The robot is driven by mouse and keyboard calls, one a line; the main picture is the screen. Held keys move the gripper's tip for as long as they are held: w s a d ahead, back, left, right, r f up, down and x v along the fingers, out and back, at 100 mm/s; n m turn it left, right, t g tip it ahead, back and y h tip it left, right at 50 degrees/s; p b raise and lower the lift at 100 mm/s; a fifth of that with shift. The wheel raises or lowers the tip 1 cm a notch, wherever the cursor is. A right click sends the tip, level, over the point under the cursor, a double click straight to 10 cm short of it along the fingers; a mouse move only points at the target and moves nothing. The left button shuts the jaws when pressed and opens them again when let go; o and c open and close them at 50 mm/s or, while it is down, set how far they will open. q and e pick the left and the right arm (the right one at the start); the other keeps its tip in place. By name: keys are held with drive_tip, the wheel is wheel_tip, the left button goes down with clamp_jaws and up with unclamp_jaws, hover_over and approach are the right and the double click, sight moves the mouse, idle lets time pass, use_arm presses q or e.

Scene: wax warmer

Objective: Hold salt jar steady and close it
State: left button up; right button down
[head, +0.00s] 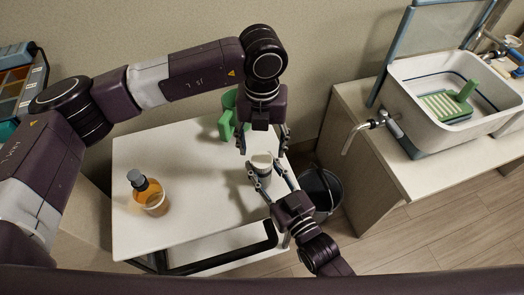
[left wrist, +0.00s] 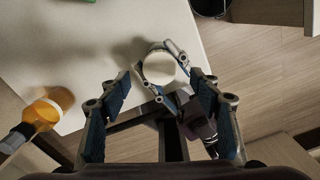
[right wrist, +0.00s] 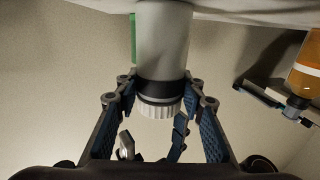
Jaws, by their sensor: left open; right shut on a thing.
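The salt jar (head: 262,161) stands upright near the table's right edge. The right wrist view, which looks upside down, shows its pale body (right wrist: 162,45), a dark band and a white ribbed lid (right wrist: 160,111). I cannot tell whether the lid is tight. My right gripper (head: 265,173) is shut around the jar from the front right. My left gripper (head: 263,143) points down above the jar, open, with a finger to each side. In the left wrist view the round lid (left wrist: 159,67) lies between and beyond its fingertips, apart from them.
On the white table (head: 185,215), an amber bottle with a black top (head: 149,194) stands at left and a green jug (head: 227,117) stands behind my left gripper. A dark bucket (head: 323,190) is on the floor at right. A counter with a white basin (head: 410,75) stands further right.

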use_arm(q)
drive_tip(key=o, duration=0.6)
drive_tip(key=shift+c, duration=0.2)
wheel_tip(320, 180, up, 12)
idle(0.3)
use_arm(e)
drive_tip(key=c, duration=1.2)
unclamp_jaws()
